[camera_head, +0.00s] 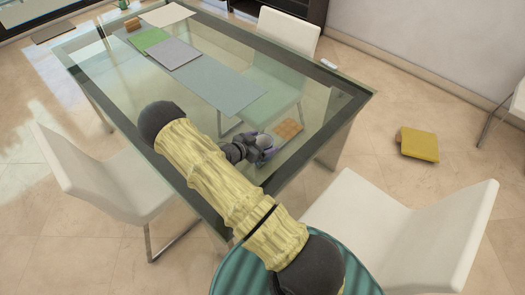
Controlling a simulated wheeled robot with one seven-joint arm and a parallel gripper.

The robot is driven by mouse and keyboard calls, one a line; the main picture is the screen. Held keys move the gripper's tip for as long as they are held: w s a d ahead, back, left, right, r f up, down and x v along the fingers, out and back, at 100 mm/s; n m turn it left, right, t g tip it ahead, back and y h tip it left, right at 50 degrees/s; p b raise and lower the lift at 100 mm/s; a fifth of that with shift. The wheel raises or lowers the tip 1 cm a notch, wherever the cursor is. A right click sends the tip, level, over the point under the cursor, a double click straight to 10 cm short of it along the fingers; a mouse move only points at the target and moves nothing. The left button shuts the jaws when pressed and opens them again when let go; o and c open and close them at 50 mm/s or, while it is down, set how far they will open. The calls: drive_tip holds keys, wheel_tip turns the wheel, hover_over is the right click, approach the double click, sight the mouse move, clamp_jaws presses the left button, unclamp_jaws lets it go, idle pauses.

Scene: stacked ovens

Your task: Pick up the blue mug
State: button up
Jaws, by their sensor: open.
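My gripper (264,155) is above the near end of the glass table (310,135), at the end of my yellow-sleeved arm. It is open. A small bluish patch (261,164) shows right at the gripper's tip. It may be the blue mug, but most of it is hidden by the gripper, and I cannot tell whether the fingers are around it or only beside it. No other blue mug shows clearly.
An orange-brown square (288,129) lies just beyond my gripper. A grey-blue runner (225,85), a green mat (149,38) and a grey mat (174,53) cover the table's far part. White chairs (105,180) (400,235) stand around. A yellow cushion (420,145) lies on the floor.

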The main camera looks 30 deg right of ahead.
drive_tip(key=shift+c, duration=0.2)
drive_tip(key=c, duration=1.2)
drive_tip(key=shift+c, duration=0.2)
drive_tip(key=shift+r, duration=0.15)
wheel_tip(320, 180, up, 10)
drive_tip(key=b, duration=0.1)
